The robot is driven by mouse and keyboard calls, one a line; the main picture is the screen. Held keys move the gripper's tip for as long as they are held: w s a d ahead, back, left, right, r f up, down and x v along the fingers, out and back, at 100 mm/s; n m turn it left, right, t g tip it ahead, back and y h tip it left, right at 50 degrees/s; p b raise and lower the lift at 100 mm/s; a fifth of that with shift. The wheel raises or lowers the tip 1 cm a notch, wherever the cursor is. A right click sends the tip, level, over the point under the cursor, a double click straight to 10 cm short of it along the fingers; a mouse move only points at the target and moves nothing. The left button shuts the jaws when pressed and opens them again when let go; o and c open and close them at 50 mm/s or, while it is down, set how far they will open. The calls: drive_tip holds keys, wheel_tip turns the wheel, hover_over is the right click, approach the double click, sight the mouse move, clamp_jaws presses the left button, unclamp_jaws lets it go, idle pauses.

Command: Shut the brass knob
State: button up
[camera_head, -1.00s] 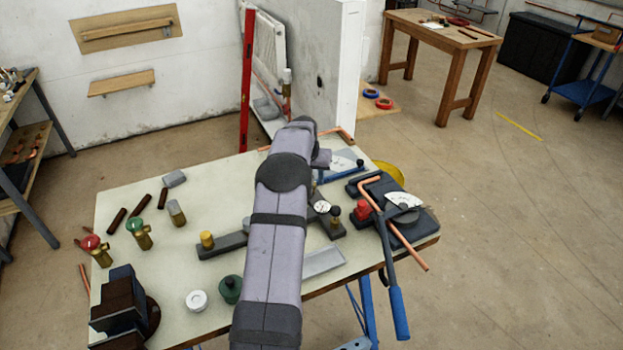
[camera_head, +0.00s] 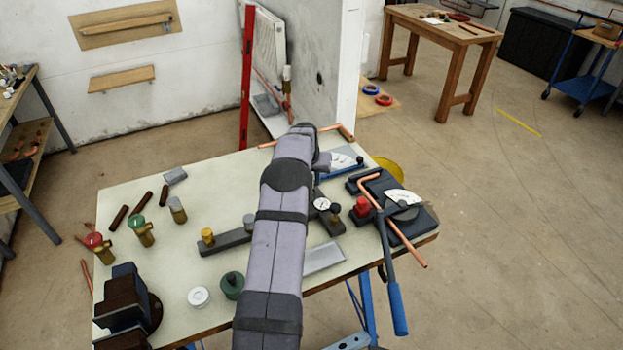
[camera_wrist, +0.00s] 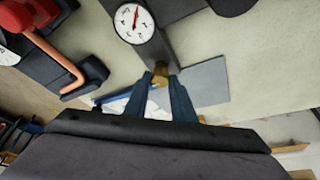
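In the wrist view a small brass knob (camera_wrist: 160,79) sits at the end of a grey bar, below a white dial gauge (camera_wrist: 134,23). My gripper (camera_wrist: 160,84) reaches it with one blue-grey finger on each side. I cannot tell whether the fingers press on it or stand slightly apart. In the head view my arm hides this spot, and only part of my gripper (camera_head: 323,161) shows beyond it. The gauge (camera_head: 321,203) shows just right of my arm. Another brass-coloured knob (camera_head: 207,236) stands on the left end of the grey bar (camera_head: 222,243).
A red knob (camera_head: 361,206), a pipe bender with a blue handle (camera_head: 397,308) and a bent copper pipe (camera_head: 412,252) lie close on the right. Valves and a dark vise (camera_head: 125,310) are at the left of the table.

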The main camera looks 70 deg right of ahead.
drive_tip(key=shift+w+f+m+b, duration=0.1)
drive_tip(key=shift+m+b, duration=0.2)
drive_tip(key=shift+b, duration=0.05)
drive_tip(key=shift+m+g+b, duration=0.4)
drive_tip(key=shift+m+b, duration=0.1)
drive_tip(key=shift+m, duration=0.1)
drive_tip(key=shift+w+m+g+b, duration=0.15)
drive_tip(key=shift+m+g+b, duration=0.35)
drive_tip(key=shift+m, duration=1.3)
drive_tip(key=shift+m+g+p, duration=0.3)
drive_tip(key=shift+m+g, duration=0.1)
drive_tip(key=shift+m, duration=0.2)
drive_tip(key=shift+m+p, duration=0.45)
drive_tip(key=shift+m, duration=0.15)
drive_tip(key=o, duration=1)
